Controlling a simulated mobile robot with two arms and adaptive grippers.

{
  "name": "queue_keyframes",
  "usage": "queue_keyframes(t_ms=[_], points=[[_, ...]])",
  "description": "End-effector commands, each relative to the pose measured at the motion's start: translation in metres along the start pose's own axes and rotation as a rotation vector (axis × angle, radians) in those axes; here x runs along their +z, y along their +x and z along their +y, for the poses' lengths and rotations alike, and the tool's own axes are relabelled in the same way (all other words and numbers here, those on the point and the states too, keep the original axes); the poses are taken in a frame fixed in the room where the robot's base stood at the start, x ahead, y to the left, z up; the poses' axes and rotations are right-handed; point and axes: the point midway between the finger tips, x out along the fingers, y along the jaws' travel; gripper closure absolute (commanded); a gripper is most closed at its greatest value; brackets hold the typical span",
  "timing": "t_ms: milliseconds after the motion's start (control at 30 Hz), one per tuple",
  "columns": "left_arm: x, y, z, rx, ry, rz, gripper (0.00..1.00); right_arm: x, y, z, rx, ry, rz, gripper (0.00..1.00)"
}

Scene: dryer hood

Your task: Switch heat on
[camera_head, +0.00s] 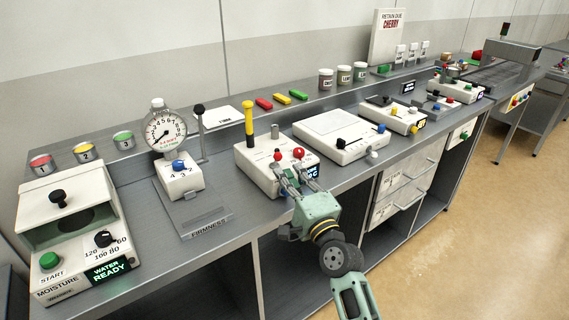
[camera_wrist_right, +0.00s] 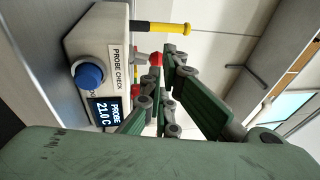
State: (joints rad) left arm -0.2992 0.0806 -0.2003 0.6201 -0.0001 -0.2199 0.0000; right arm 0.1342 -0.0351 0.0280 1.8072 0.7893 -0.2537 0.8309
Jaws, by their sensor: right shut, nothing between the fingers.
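The white probe check box (camera_head: 262,165) stands on the grey bench in front of my right gripper. It carries two red knobs, one at left (camera_head: 277,155) and one at right (camera_head: 298,153), and a yellow-and-black probe (camera_head: 249,120). Its small screen reads "PROBE 21.0 C" in the right wrist view (camera_wrist_right: 104,115), beside a blue knob (camera_wrist_right: 89,76). No heat label is readable on the box. My right gripper (camera_head: 290,172) is shut and empty at the box's front, its fingertips close to the red knobs; I cannot tell whether they touch. My left gripper is out of view.
Left are a dial gauge (camera_head: 166,131) and a moisture unit (camera_head: 60,208) reading "WATER READY". Jars (camera_head: 343,75) stand behind. The floor (camera_head: 470,220) at right is clear.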

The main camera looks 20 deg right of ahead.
Motion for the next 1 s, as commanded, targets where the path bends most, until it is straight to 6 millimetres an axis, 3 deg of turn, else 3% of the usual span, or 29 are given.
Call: queue_keyframes(t_ms=[100, 300, 767, 1000], points=[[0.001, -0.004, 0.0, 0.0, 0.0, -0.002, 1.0, 0.0, 0.019, -0.002, -0.001, 0.001, 0.0, 1.0], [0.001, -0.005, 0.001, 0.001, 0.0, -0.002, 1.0, 0.0, 0.034, 0.0, 0.0, 0.001, -0.001, 1.0], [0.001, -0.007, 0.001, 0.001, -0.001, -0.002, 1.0, 0.0, 0.036, -0.001, 0.003, 0.0, 0.0, 1.0], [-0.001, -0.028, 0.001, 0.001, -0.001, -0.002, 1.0, 0.0, 0.038, -0.006, 0.036, -0.006, 0.001, 1.0]])
